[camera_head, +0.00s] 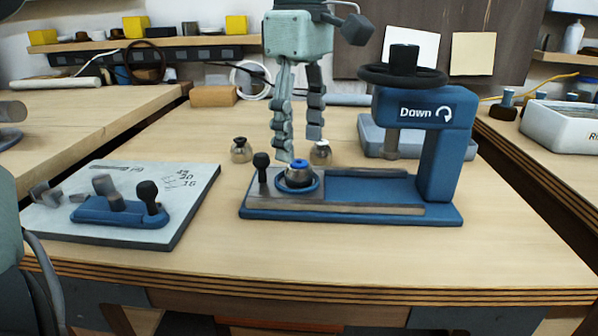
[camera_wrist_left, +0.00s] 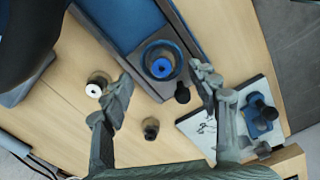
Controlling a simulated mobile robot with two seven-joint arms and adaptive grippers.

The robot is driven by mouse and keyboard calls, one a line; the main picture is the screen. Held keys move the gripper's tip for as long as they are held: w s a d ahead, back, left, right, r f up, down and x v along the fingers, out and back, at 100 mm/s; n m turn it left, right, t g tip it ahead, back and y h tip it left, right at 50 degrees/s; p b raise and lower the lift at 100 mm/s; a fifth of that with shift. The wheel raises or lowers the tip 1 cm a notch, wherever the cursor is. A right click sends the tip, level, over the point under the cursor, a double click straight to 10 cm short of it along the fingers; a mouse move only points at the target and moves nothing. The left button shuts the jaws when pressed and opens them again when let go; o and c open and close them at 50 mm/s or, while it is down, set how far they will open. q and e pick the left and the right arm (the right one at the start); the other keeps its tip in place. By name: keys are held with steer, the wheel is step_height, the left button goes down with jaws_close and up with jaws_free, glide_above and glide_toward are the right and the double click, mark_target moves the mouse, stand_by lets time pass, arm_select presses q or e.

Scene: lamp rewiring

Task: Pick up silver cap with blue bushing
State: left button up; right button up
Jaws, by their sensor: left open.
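The silver cap with blue bushing (camera_head: 299,174) sits upright in the round blue-rimmed seat of the press base. It also shows in the left wrist view (camera_wrist_left: 161,68), with the blue ring facing up. My left gripper (camera_head: 300,150) is open and points down, its fingertips above and just behind the cap. In the left wrist view the left gripper (camera_wrist_left: 165,82) has its fingers spread to either side of the cap, with nothing between them held. Whether a fingertip touches the cap I cannot tell. My right gripper is not in view.
The blue press (camera_head: 450,150) marked "Down" stands right of the cap. A dark knob (camera_head: 261,160) rises close at its left. A dark-topped cap (camera_head: 241,151) and a white-topped cap (camera_head: 321,153) stand behind. A board (camera_head: 190,200) with a blue fixture lies left; the front table is clear.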

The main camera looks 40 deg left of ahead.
mark_target(300, 163)
arm_select(q)
steer(key=shift+f, duration=2)
steer(key=c, duration=1.3)
steer(key=shift+r, duration=0.1)
